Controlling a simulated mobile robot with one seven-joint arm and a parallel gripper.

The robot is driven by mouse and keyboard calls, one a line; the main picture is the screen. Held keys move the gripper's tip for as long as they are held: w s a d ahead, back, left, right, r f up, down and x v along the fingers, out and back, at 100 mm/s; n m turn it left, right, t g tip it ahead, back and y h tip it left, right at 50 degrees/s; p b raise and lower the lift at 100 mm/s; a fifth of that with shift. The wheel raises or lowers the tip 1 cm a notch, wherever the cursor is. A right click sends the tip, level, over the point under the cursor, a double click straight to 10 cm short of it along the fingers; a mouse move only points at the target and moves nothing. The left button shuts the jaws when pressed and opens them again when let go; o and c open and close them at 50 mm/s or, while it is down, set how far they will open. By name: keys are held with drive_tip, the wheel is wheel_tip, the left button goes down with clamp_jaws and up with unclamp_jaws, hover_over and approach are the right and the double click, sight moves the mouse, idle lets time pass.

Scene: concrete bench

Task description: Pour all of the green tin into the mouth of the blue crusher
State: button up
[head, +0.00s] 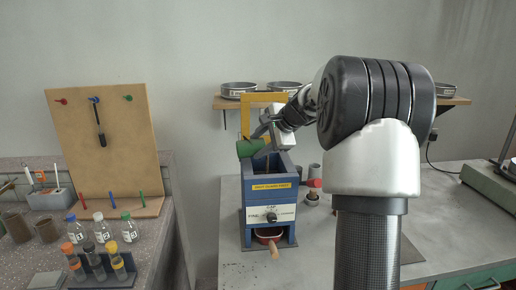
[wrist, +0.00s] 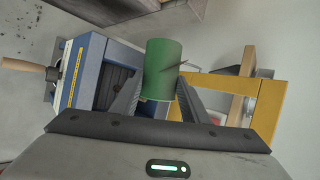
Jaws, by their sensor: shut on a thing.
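My gripper (head: 264,132) is shut on the green tin (head: 249,147) and holds it above the top of the blue crusher (head: 247,187). In the wrist view the tin (wrist: 163,70) sits between my two fingers (wrist: 160,98), over the crusher's dark ribbed mouth (wrist: 116,80). The tin looks tilted in the head view. A small dark pointed shape shows at the tin's right edge in the wrist view; I cannot tell what it is. The inside of the tin is hidden, and so is most of the crusher's mouth in the head view.
A yellow frame (head: 262,98) rises behind the crusher's mouth. A red pan (head: 268,233) with a wooden handle sits in the crusher's lower opening. Small containers (head: 313,176) stand to its right. At left are a pegboard (head: 104,145) and bottles (head: 102,228). A shelf (head: 232,104) holds sieves.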

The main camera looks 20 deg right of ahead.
drive_tip(key=d+y+b, duration=0.1)
drive_tip(key=d+m+t+y+b, duration=0.1)
drive_tip(key=shift+s+f+m+y, duration=0.2)
drive_tip(key=shift+m+y, duration=0.1)
drive_tip(key=shift+y, duration=0.1)
drive_tip(key=shift+d+r+m+t+y, duration=0.4)
drive_tip(key=shift+m+t+y, duration=0.15)
drive_tip(key=shift+y, duration=0.35)
idle(0.3)
